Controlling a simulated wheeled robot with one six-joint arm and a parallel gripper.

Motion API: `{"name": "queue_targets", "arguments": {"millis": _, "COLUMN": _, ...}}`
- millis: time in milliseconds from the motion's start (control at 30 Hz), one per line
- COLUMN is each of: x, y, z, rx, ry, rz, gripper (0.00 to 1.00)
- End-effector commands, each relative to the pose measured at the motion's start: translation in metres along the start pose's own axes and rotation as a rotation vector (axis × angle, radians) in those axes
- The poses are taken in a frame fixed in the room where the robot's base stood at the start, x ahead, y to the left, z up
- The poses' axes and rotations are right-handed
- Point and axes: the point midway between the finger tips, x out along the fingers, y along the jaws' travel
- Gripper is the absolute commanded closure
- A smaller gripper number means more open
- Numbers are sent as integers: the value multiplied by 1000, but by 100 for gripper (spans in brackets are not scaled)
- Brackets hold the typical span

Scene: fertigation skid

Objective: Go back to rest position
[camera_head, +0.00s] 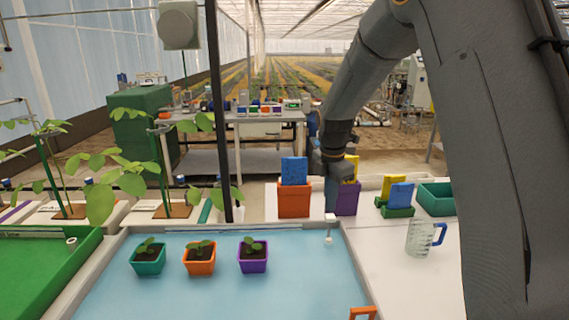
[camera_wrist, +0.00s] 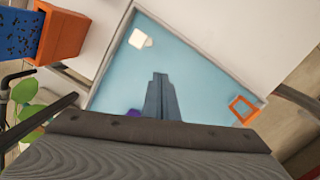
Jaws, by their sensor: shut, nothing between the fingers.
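My arm reaches in from the right in the head view, and my gripper (camera_head: 332,190) points down near the purple box at the back edge of the blue tray. In the wrist view my gripper's fingers (camera_wrist: 160,82) are together with nothing between them, above the blue tray surface. The blue tray (camera_head: 200,295) spreads below, and it also fills the middle of the wrist view (camera_wrist: 200,75).
Teal (camera_head: 148,262), orange (camera_head: 199,265) and purple (camera_head: 252,263) seedling pots stand in the tray. Beside my gripper are an orange box (camera_head: 294,205) and a purple box (camera_head: 348,203). A clear jug (camera_head: 420,240) stands on the right counter. A dark post (camera_head: 217,120) rises behind the tray.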

Motion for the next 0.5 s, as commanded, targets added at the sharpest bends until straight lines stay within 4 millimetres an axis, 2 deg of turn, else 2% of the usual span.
{"name": "queue_targets", "arguments": {"millis": 33, "x": -3, "y": -17, "z": -5, "rx": 114, "ry": 4, "rz": 2, "gripper": 100}}
{"name": "queue_targets", "arguments": {"millis": 267, "x": -5, "y": -88, "z": -31, "rx": 685, "ry": 23, "rz": 12, "gripper": 100}}
{"name": "queue_targets", "arguments": {"millis": 500, "x": -3, "y": -167, "z": -62, "rx": 1281, "ry": 44, "rz": 11, "gripper": 100}}
